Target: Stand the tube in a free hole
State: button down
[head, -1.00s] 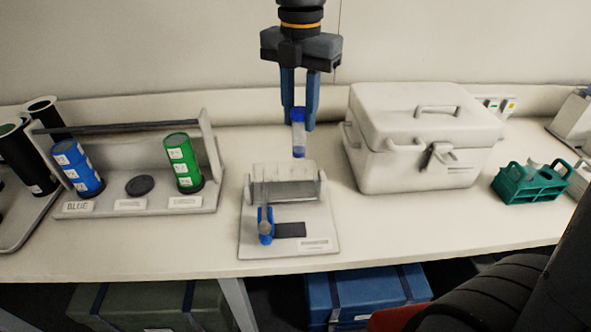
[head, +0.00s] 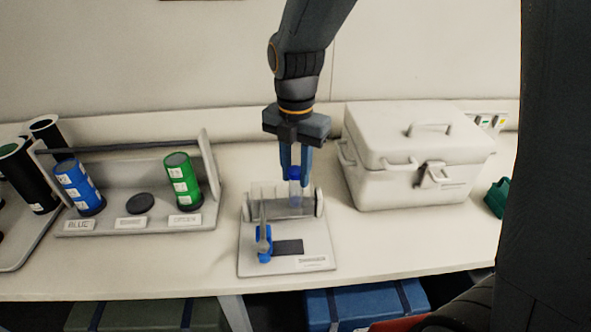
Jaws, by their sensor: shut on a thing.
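My gripper (head: 295,179) points down and is shut on a clear tube (head: 295,195) with a blue cap (head: 294,172). The tube is upright. Its lower part overlaps the clear part (head: 268,206) of a small pale stand (head: 252,266). I cannot tell whether the tube is inside that part or in front of it. The stand has a blue clamp-like piece (head: 264,243) and a dark pad (head: 288,247) at its front. A green rack (head: 497,198) shows at the right, mostly hidden behind a dark part of my body, so its holes cannot be seen.
A large white lidded box (head: 415,165) stands close right of the gripper. At left, a holder (head: 130,222) carries a blue canister (head: 78,186) and a green canister (head: 182,181). Black cylinders (head: 30,178) stand at the far left. The bench front (head: 400,255) is clear.

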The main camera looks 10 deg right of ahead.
jog(key=c, duration=1.4)
grip_release()
jog(key=shift+f, duration=0.15)
notch_tip(320, 180, up, 12)
jog(key=b, duration=0.3)
jog(key=shift+s+d+f+m+t, duration=0.25)
jog(key=shift+s+d+f+m, duration=1)
jog(key=shift+d+f+m, duration=2.4)
jog(key=shift+s+d+f+m+t, duration=0.4)
jog(key=shift+s+f+m, duration=1.25)
jog(key=shift+m, duration=4.3)
jog(key=shift+s+d+f+m+t, duration=0.1)
jog(key=shift+s+d+f+m, duration=0.75)
jog(key=shift+d+f+m, duration=2.95)
jog(key=a+m, duration=0.1)
jog(key=a+r+m, duration=0.1)
jog(key=a, duration=0.1)
